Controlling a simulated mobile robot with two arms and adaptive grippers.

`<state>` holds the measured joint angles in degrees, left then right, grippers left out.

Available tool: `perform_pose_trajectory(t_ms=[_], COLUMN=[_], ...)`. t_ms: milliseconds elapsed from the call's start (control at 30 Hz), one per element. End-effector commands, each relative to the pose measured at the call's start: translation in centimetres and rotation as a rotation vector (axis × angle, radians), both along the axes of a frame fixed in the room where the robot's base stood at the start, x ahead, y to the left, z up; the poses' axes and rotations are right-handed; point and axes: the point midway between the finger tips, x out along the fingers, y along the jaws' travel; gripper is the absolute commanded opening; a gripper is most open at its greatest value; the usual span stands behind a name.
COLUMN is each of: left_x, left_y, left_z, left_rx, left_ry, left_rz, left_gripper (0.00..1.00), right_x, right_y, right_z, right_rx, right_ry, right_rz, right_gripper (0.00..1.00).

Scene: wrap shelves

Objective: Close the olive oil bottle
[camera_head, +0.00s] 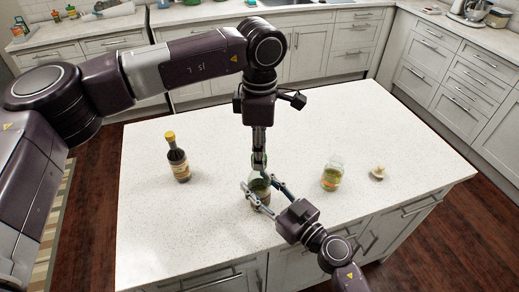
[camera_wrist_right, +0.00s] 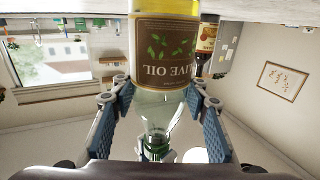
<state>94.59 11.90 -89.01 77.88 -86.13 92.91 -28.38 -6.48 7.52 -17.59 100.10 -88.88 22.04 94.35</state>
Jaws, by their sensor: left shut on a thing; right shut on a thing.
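The olive oil bottle (camera_head: 261,188) stands upright near the front middle of the island. In the right wrist view it appears upside down, with a brown "OLIVE OIL" label (camera_wrist_right: 165,47) and clear glass towards the neck. My right gripper (camera_head: 257,196) is shut around its body; its blue-padded fingers (camera_wrist_right: 160,112) lie on both sides of it. My left gripper (camera_head: 259,160) points straight down over the bottle's top and is shut on a small green cap (camera_wrist_right: 157,141) at the neck. The fingers partly hide the cap, so I cannot tell whether it is fully seated.
A dark bottle with a yellow cap (camera_head: 178,160) stands to the left on the island (camera_head: 220,130). A glass jar (camera_head: 332,173) and a small pale stopper-like object (camera_head: 377,172) stand to the right. The island's back middle is clear.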

Motion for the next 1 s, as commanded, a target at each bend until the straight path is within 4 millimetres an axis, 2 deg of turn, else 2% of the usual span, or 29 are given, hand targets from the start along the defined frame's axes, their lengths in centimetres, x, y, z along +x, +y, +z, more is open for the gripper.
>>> perform_pose_trajectory(t_ms=[233,367,1000], left_x=[-0.01,-0.03,-0.09], left_y=[0.01,-0.01,0.08], left_z=[-0.26,-0.26,-0.32], left_rx=[0.000,-0.001,-0.001], left_ry=[0.000,0.000,0.001], left_rz=[-0.018,-0.142,-1.253], left_gripper=[0.19,0.19,0.19], right_x=[0.01,0.01,0.00], right_y=[-0.03,-0.03,-0.04], right_z=[-0.03,-0.03,-0.04], right_rx=[-0.001,-0.001,-0.001], right_ry=[0.001,0.001,0.001], right_rz=[-0.001,-0.001,-0.001], right_gripper=[0.00,0.00,0.00])
